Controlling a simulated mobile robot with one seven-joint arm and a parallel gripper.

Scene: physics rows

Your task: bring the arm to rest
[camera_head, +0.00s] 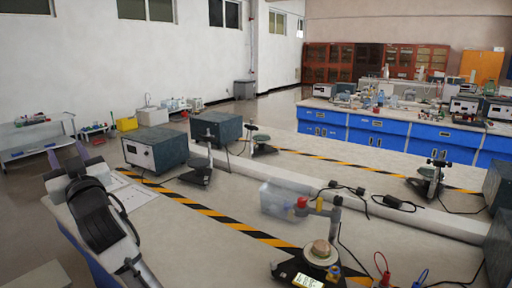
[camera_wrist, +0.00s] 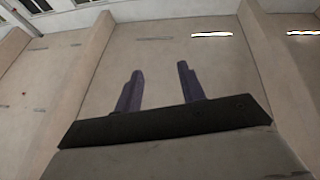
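My gripper (camera_wrist: 160,82) shows in the wrist view with its two dark fingers spread apart and nothing between them. The wrist view faces the ceiling with its beams and lights. In the head view my arm is at the left, over the near left corner of the lab bench, with my gripper (camera_head: 68,160) pointing up and away from the bench things. Nothing is held.
The bench (camera_head: 200,235) carries a grey instrument box (camera_head: 155,150), a second box (camera_head: 217,128), several stands, a clear container (camera_head: 284,200) and a scale (camera_head: 308,274) with a round object (camera_head: 320,250). Papers (camera_head: 135,196) lie beside my arm. Blue cabinets (camera_head: 375,133) stand behind.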

